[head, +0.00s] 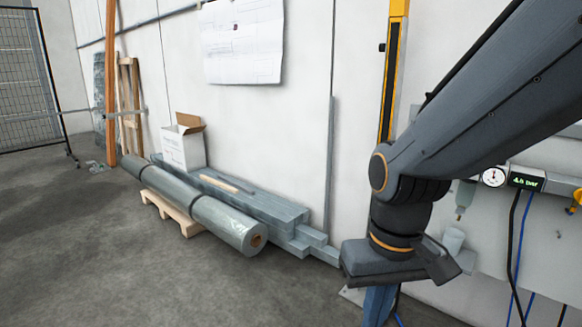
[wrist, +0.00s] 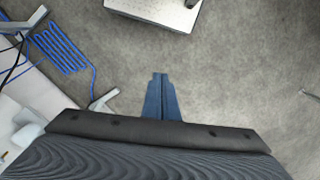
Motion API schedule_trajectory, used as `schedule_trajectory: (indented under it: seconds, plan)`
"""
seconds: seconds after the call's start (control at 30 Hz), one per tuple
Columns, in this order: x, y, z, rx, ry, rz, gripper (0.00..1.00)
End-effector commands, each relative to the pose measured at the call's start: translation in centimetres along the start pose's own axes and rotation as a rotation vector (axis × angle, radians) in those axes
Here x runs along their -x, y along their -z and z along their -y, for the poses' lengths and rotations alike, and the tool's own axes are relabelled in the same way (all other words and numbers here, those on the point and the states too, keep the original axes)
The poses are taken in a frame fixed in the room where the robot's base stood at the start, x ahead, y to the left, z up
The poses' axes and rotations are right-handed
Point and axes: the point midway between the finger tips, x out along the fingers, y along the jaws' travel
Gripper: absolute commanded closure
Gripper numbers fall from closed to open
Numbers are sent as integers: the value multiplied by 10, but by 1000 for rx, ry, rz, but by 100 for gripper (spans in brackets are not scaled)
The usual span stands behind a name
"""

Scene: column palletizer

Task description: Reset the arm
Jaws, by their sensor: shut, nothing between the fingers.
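My arm comes in from the upper right of the head view and bends down at a dark joint. My gripper (head: 378,308) hangs at its lower end, with its blue fingers running off the bottom edge. In the wrist view my gripper (wrist: 160,78) points out over the grey floor. Its two blue fingers are together and hold nothing. No object touches them.
A wrapped roll (head: 195,205) lies on a wooden pallet (head: 172,213) beside stacked grey beams (head: 262,205) and an open white box (head: 183,148). A pressure gauge (head: 493,177) and hoses are at right. A pale box (wrist: 155,12) and blue coiled hose (wrist: 62,50) lie beyond my gripper.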

Motion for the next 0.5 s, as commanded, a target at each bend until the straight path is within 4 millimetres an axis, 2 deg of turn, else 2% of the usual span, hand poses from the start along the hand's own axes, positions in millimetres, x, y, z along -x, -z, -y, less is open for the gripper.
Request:
schedule_trajectory:
  seconds: [0.5]
  plan:
    - [43, -5, -30, -84, -24, 2, 100]
